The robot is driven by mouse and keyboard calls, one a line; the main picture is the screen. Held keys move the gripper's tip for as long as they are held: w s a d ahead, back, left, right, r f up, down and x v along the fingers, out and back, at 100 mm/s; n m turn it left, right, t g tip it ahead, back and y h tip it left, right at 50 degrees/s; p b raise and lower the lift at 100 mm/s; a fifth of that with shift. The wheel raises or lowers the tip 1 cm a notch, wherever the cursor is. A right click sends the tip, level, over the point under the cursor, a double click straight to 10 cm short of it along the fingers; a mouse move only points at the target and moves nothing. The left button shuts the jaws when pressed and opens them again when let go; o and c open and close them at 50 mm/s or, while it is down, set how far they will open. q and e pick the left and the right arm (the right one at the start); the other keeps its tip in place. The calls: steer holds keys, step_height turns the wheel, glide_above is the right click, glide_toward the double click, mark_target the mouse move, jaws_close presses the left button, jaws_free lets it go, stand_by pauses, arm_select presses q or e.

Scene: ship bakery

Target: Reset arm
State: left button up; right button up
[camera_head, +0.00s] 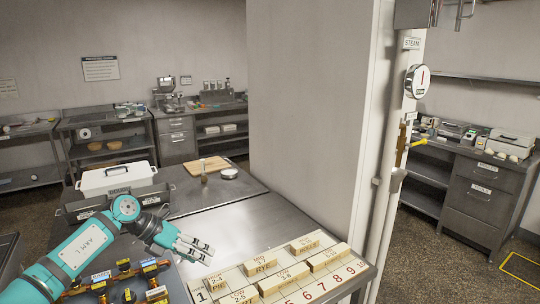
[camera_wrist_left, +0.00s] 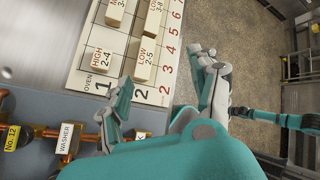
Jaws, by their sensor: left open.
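My left arm comes in from the lower left of the head view, teal with a label. Its gripper (camera_head: 195,248) is open and empty, above the steel counter (camera_head: 240,217) and left of the numbered board (camera_head: 238,276). In the left wrist view the open fingers (camera_wrist_left: 162,88) spread at the near edge of the board (camera_wrist_left: 92,68), and nothing is between them. Wooden blocks marked with words such as HIGH (camera_wrist_left: 102,61) and LOW (camera_wrist_left: 144,58) lie on the board. My right gripper does not show in the head view.
Brass valves with tags (camera_head: 125,282) stand below the left arm. A white bin (camera_head: 117,179), a wooden board (camera_head: 207,164) and a round metal lid or dial (camera_head: 229,173) are farther back. A wall column (camera_head: 305,120) with pipes rises behind the counter. The counter's middle is clear.

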arm_select(q)
steer(key=s+d+r+n+t+h, duration=0.2)
steer(key=d+n+t+h, duration=0.25)
steer(key=d, duration=0.35)
steer(key=s+d+r+n+t+h, duration=0.1)
steer(key=d+r+n+t+h, duration=0.15)
steer(key=d+n+t, duration=0.4)
steer(key=s+a+f+n+y, duration=1.1)
steer(key=a+f+n+y, duration=0.3)
steer(key=n, duration=0.8)
steer(key=s+a+f+n+g+y, duration=0.1)
steer(key=s+f+n+g, duration=0.3)
steer(key=s, duration=0.9)
steer(key=s+a+f+n+g, duration=0.15)
steer(key=s+f+g, duration=0.45)
steer(key=s, duration=0.8)
step_height(320, 180, down, 31)
steer(key=g+b, duration=0.1)
steer(key=b, duration=0.5)
steer(key=s+a+f+b, duration=0.1)
steer(key=s+f+b, duration=0.1)
steer(key=s+f, duration=0.6)
steer(key=s+a+f+g+b, duration=0.1)
steer(key=s+f+b, duration=0.1)
steer(key=s+f, duration=0.7)
step_height(320, 180, down, 4)
steer(key=shift+s+a+f+g, duration=0.1)
steer(key=shift+s+a+g, duration=0.05)
steer(key=shift+a+g, duration=0.2)
